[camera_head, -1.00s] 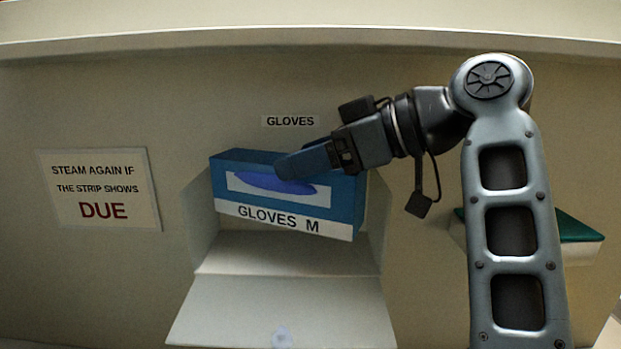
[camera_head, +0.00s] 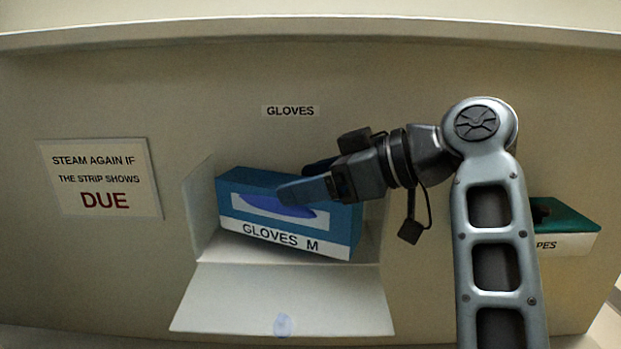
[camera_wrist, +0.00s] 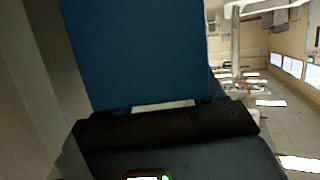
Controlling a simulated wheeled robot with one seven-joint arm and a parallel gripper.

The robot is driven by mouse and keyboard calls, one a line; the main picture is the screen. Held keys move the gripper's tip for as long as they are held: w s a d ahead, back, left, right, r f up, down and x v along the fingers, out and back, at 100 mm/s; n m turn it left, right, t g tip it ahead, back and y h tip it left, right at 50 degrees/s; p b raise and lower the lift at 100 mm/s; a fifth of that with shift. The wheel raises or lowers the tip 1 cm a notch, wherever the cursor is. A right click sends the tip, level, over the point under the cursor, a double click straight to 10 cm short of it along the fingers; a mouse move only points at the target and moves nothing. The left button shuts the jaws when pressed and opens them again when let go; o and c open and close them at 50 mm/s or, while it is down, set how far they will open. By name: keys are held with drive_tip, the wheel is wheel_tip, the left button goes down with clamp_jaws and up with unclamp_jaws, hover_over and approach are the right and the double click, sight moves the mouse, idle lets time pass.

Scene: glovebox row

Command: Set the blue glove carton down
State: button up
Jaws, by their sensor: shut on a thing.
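The blue glove carton (camera_head: 232,192), with a white "GLOVES M" label and a blue glove opening, is at the white wall holder (camera_head: 205,215) under the "GLOVES" sign. My gripper (camera_head: 300,180) is shut on the carton from the right, with one finger across its front. The carton is slightly tilted, its right end lower in the picture. I cannot tell whether its underside touches the holder's floor. In the wrist view the carton's plain blue face (camera_wrist: 135,50) fills the middle above a dark gripper finger (camera_wrist: 165,125).
The holder's front flap (camera_head: 280,300) hangs open below the carton. A "DUE" notice (camera_head: 102,178) is on the wall at left. A green-topped box marked "PES" (camera_head: 570,230) is at right, partly behind my arm. An overhead ledge (camera_head: 300,30) runs along the top.

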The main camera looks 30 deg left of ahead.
drive_tip(key=shift+f, duration=0.2)
drive_tip(key=o, duration=1)
drive_tip(key=shift+f, duration=0.1)
drive_tip(key=shift+c, duration=0.2)
drive_tip(key=o, duration=0.4)
drive_tip(key=shift+f, duration=0.15)
drive_tip(key=shift+r, duration=0.3)
drive_tip(key=shift+r+p, duration=0.5)
drive_tip(key=shift+r, duration=0.05)
drive_tip(key=b+v, duration=0.2)
drive_tip(key=v, duration=1)
drive_tip(key=shift+b, duration=0.3)
